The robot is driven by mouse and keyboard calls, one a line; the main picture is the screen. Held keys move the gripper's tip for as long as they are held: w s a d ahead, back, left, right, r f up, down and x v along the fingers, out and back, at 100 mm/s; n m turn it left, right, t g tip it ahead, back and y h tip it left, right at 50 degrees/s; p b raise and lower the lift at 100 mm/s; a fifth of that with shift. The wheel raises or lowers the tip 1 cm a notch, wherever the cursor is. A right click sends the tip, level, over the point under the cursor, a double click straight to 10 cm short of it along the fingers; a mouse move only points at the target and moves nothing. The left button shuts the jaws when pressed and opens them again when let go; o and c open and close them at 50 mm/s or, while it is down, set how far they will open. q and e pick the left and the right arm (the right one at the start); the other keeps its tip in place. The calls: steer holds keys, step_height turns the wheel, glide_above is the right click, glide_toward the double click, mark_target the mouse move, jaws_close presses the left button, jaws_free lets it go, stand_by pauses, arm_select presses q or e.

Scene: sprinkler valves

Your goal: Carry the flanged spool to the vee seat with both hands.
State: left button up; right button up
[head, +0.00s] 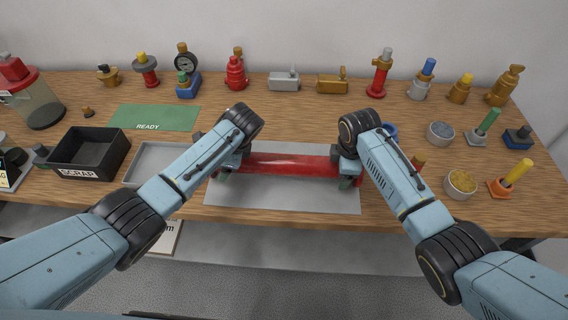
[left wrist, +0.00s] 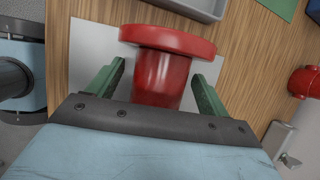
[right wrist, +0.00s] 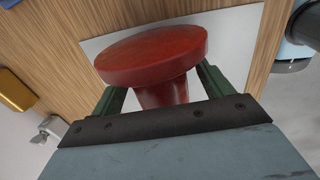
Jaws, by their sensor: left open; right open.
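The flanged spool (head: 290,166) is a red bar lying across the grey mat (head: 285,197) in the head view. My left gripper (head: 228,174) is open at its left end. The left wrist view shows the spool's neck (left wrist: 160,78) between the two green fingers, with gaps on both sides and the flange beyond. My right gripper (head: 347,180) is open at the right end. In the right wrist view, the round flange (right wrist: 152,55) shows ahead, the neck between the fingers. The arms partly hide the spool's ends in the head view. I cannot make out the vee seat.
A black SCRAP bin (head: 88,152), a grey tray (head: 150,178) and a green READY mat (head: 155,117) are at left. Several valves and fittings line the back. Bowls (head: 460,183) and an orange-based part (head: 510,180) stand at right. The grey mat's front is clear.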

arm_select(q)
steer(key=shift+a+f, duration=0.1)
steer(key=shift+f, duration=0.15)
arm_select(e)
steer(key=shift+f, duration=0.3)
arm_select(q)
jaws_close()
arm_select(e)
jaws_close()
arm_select(q)
steer(key=shift+w+r, duration=0.2)
arm_select(e)
steer(key=shift+w+r, duration=0.2)
